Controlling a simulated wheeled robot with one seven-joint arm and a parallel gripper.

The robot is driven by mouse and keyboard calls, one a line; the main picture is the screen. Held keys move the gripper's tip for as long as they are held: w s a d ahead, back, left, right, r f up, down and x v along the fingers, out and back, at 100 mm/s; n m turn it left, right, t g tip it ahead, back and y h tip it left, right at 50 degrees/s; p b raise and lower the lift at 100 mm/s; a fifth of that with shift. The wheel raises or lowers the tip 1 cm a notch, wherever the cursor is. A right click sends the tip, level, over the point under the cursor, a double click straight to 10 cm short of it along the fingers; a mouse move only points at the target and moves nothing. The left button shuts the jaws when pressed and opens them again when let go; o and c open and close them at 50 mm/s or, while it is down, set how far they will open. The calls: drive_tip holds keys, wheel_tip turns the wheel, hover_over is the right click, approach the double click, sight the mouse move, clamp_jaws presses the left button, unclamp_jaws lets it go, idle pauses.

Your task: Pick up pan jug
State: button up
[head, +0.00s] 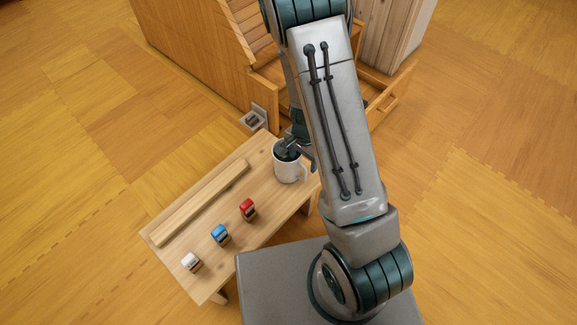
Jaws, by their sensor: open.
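A white jug (287,172) with a handle on its right side stands upright at the far right end of the low wooden table. It is the only jug I can see. My gripper (288,148) is open at the jug's rim, with its dark parts over the mouth. My arm hides part of the gripper, and I cannot tell whether the fingers touch the jug or reach inside it.
On the table (208,287) stand small red (247,208), blue (221,234) and white (190,261) topped blocks in a row. A long wooden bar (200,203) lies behind them. Wooden furniture (190,50) stands beyond, with a small grey box (255,117) near its foot. The floor at left is clear.

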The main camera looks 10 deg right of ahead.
sight(302, 165)
wheel_tip(302, 165, down, 5)
drive_tip(key=shift+w+r+b, duration=0.1)
drive_tip(key=shift+r+b, duration=0.1)
drive_tip(key=shift+b, duration=0.75)
drive_tip(key=shift+r, duration=0.1)
clamp_jaws()
drive_tip(key=shift+r, duration=0.15)
